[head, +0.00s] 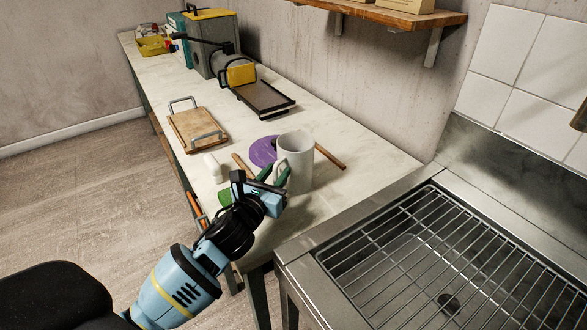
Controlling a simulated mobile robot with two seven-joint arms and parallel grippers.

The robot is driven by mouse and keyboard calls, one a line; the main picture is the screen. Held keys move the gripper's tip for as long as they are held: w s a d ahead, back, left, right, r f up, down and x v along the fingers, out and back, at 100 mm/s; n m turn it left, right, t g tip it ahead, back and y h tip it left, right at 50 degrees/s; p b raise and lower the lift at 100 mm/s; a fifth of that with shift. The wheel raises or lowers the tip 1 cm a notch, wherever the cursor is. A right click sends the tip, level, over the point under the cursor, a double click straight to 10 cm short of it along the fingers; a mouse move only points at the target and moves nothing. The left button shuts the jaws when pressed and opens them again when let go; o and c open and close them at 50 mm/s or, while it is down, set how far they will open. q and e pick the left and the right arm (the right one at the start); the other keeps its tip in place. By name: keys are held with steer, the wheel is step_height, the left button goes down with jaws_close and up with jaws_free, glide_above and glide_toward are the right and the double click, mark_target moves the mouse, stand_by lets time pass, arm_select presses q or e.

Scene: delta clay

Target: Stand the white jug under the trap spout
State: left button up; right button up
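The white jug (298,153) is upright at the near end of the pale worktop, its handle facing my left gripper. My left gripper (275,174) is at the handle, with dark green fingers on either side of it. I cannot tell whether the fingers press on the handle. The jug's base is partly hidden, so whether it touches the worktop is unclear. No spout is clearly marked as the trap's. A grey box with a yellow lid (209,13) and a black pipe (200,40) stands at the far end. My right gripper is not in view.
A purple disc (262,151), wooden sticks (330,157) and a white cylinder (213,167) lie around the jug. Wooden boards (197,129) lie farther left. A yellow-ended machine (240,74) and dark tray (264,99) stand behind. A sink with a wire rack (450,262) is at right.

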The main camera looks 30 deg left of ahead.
arm_select(q)
jaws_close()
stand_by(0.4)
